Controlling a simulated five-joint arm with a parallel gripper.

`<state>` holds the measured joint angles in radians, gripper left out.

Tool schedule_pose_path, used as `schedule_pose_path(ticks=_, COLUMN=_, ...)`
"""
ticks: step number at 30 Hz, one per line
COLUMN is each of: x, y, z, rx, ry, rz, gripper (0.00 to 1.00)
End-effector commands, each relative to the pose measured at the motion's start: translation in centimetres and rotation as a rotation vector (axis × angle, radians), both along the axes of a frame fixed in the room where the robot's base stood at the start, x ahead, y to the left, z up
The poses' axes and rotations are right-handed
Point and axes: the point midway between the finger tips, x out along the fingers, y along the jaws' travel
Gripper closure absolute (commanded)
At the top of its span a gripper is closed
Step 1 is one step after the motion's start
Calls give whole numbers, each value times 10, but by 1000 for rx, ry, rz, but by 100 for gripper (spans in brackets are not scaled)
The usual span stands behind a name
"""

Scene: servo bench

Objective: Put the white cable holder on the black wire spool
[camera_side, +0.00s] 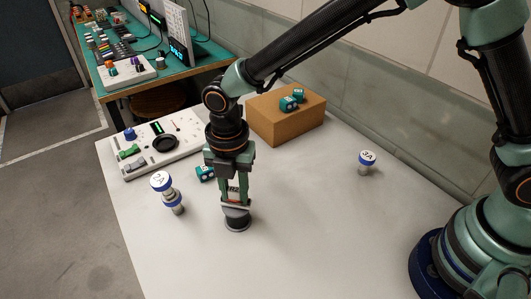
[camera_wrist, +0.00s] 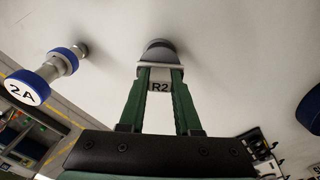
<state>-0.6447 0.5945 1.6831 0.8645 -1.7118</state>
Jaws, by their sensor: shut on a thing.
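My gripper (camera_side: 234,201) points straight down and is shut on a small white piece marked R2, which I take for the white cable holder (camera_side: 234,189). In the wrist view the holder (camera_wrist: 160,86) sits between the green fingers. The black wire spool (camera_side: 237,222) is a short dark cylinder standing upright on the white table, directly below the fingertips. It also shows in the wrist view (camera_wrist: 160,47), just beyond the holder. The fingers hide part of the holder, and I cannot tell whether it touches the spool.
A blue-and-white 2A piece (camera_side: 161,182) stands left of my gripper; a 3A piece (camera_side: 367,158) stands right. A teal cube (camera_side: 205,173) lies close behind the gripper. A white panel (camera_side: 150,146) and a brown box (camera_side: 287,116) stand farther back. The front table is clear.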

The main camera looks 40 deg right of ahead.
Motion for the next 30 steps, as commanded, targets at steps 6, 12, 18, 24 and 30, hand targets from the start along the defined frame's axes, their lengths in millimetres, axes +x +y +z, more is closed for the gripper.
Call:
schedule_pose_path(ticks=6, x=0, y=0, z=0, rx=1, ry=-1, rz=0, gripper=100)
schedule_pose_path(ticks=12, x=0, y=0, z=-3, rx=1, ry=-1, rz=0, gripper=45)
schedule_pose_path(ticks=18, x=0, y=0, z=-2, rx=1, ry=-1, rz=0, gripper=38)
schedule_pose_path(ticks=24, x=0, y=0, z=1, rx=1, ry=-1, rz=0, gripper=38)
schedule_pose_path(ticks=30, x=1, y=1, z=28, rx=4, ry=-6, rz=0, gripper=38)
